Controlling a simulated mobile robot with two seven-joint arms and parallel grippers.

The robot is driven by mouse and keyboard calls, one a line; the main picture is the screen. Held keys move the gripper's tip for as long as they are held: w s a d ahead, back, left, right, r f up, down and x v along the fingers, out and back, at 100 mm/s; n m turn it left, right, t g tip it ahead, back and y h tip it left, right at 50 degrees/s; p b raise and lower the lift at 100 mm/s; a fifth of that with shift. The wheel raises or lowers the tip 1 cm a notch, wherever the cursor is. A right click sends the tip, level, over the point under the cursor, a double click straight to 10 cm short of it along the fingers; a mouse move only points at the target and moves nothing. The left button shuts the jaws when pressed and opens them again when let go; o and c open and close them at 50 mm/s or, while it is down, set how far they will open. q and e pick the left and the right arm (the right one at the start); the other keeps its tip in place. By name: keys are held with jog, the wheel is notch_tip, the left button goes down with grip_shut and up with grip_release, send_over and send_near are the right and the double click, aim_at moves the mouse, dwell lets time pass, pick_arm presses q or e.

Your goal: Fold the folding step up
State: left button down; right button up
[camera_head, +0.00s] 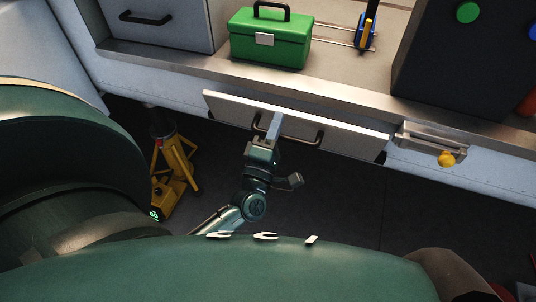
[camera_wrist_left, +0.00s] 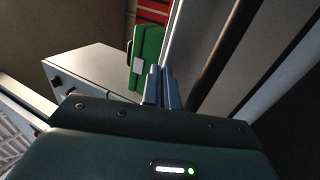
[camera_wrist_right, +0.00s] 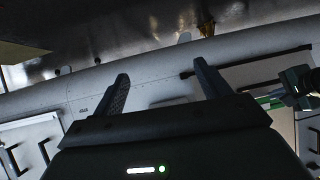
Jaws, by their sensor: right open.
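The folding step (camera_head: 350,138) is a pale panel with a dark bar handle (camera_head: 305,139), below the metal sill in the head view. My left gripper (camera_head: 274,127) reaches across the handle's left part, its fingertips over the panel. In the left wrist view its blue fingers (camera_wrist_left: 162,88) are close together, beside a dark bar (camera_wrist_left: 225,60). I cannot tell whether the handle lies between them. My right gripper (camera_wrist_right: 160,85) is open and empty in the right wrist view, facing a long grey surface. It is not recognisable in the head view.
A green toolbox (camera_head: 270,38) stands on the floor above the metal sill (camera_head: 200,63). A yellow jack stand (camera_head: 175,175) is left of my left gripper. A latch with a yellow knob (camera_head: 447,158) is right of the step. A dark cabinet (camera_head: 460,65) stands upper right.

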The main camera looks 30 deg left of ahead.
aim_at(282, 110)
pick_arm(q)
jog(key=shift+x, duration=2.2)
pick_arm(e)
jog(key=shift+d, duration=0.25)
pick_arm(q)
jog(key=shift+r, duration=0.1)
jog(key=shift+s+d, duration=0.1)
pick_arm(e)
jog(key=shift+s, duration=0.1)
